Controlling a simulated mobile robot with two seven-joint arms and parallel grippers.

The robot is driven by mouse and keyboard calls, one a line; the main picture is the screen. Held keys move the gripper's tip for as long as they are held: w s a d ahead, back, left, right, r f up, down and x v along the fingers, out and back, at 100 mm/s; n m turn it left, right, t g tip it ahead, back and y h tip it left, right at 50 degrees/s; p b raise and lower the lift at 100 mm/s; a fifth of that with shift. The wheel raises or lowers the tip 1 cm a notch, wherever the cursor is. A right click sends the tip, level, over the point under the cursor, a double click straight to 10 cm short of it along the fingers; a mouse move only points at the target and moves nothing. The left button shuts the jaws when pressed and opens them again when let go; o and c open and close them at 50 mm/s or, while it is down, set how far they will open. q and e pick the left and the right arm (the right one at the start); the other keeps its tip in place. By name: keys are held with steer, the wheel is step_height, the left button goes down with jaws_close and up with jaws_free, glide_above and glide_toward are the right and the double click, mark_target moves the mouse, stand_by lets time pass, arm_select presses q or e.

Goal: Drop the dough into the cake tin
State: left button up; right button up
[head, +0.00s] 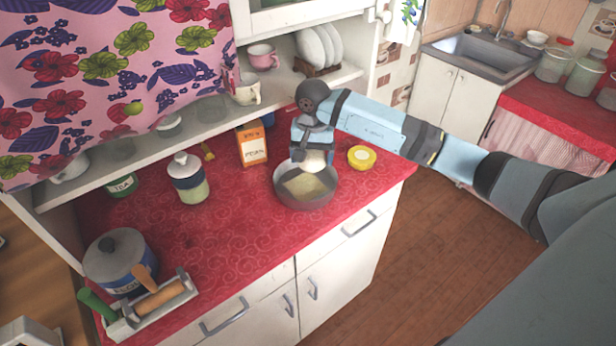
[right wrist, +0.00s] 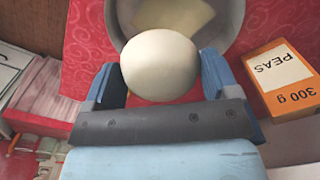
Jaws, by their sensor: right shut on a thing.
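The dough (head: 314,161) is a pale, smooth ball. My right gripper (head: 311,153) is shut on it, above the back part of the cake tin (head: 306,201). The tin is a round grey pan on the red counter with a flat yellowish piece in its bottom. In the right wrist view the dough (right wrist: 160,65) sits between the two blue fingers of the gripper (right wrist: 160,80). The tin's rim (right wrist: 124,22) shows beyond it, partly hidden by the dough. My left gripper is not in view.
The red counter (head: 225,245) is clear front left of the tin.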

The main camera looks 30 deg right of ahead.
mark_target(312, 188)
steer(key=shift+d+f, duration=0.1)
steer(key=shift+f, duration=0.3)
step_height(312, 188, down, 4)
steer(key=shift+r+b, duration=0.1)
steer(key=shift+b, duration=0.8)
steer(key=shift+f, duration=0.65)
steer(key=o, duration=0.9)
steer(key=shift+c, duration=0.2)
step_height(312, 188, up, 14)
steer(key=shift+f+b, duration=0.1)
steer(key=shift+b, duration=1.05)
